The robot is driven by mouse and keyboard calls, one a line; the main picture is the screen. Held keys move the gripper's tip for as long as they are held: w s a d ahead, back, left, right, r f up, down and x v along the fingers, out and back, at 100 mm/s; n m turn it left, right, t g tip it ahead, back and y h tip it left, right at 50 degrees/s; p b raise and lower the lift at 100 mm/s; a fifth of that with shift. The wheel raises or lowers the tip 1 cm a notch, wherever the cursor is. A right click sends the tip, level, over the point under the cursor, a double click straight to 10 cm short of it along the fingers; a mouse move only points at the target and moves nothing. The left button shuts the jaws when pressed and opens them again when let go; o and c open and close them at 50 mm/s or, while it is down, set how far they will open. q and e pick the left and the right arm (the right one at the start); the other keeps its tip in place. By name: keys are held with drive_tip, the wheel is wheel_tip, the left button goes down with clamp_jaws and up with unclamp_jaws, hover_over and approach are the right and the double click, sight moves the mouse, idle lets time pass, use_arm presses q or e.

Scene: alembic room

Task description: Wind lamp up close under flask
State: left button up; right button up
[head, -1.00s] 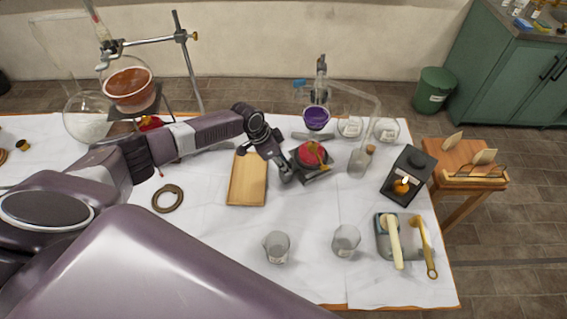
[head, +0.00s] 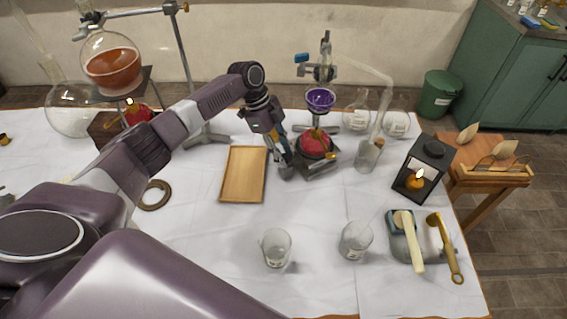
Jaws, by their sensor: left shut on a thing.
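A red spirit lamp (head: 314,145) with a brass top stands on a small dark lab jack (head: 319,165). A round flask of purple liquid (head: 320,99) hangs in a clamp right above it. The lamp's top is just below the flask, and a small gap seems to remain. My left gripper (head: 286,169) is low at the jack's left side, shut on what appears to be the jack's knob. The fingers hide the knob itself. My right gripper is not in view.
A wooden tray (head: 244,175) lies just left of the gripper. Two beakers (head: 276,248) stand in front. A lit lantern (head: 424,168) and clear flasks (head: 357,115) are to the right. A flask of orange liquid (head: 112,69) stands back left, near my arm.

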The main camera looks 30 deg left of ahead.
use_arm(q)
drive_tip(key=m+b, duration=0.1)
drive_tip(key=m+g+b, duration=0.1)
drive_tip(key=m+b, duration=0.1)
drive_tip(key=shift+w+f+m+b, duration=0.1)
drive_tip(key=shift+w+m+b, duration=0.15)
drive_tip(key=shift+m+b, duration=0.1)
drive_tip(key=shift+m+g+y+b, duration=0.4)
drive_tip(key=shift+m+g+b, duration=0.3)
drive_tip(key=shift+m+b, duration=0.75)
drive_tip(key=shift+r, duration=0.2)
drive_tip(key=o, duration=1.2)
drive_tip(key=shift+c, duration=0.2)
drive_tip(key=v, duration=0.8)
drive_tip(key=shift+s+f, duration=0.1)
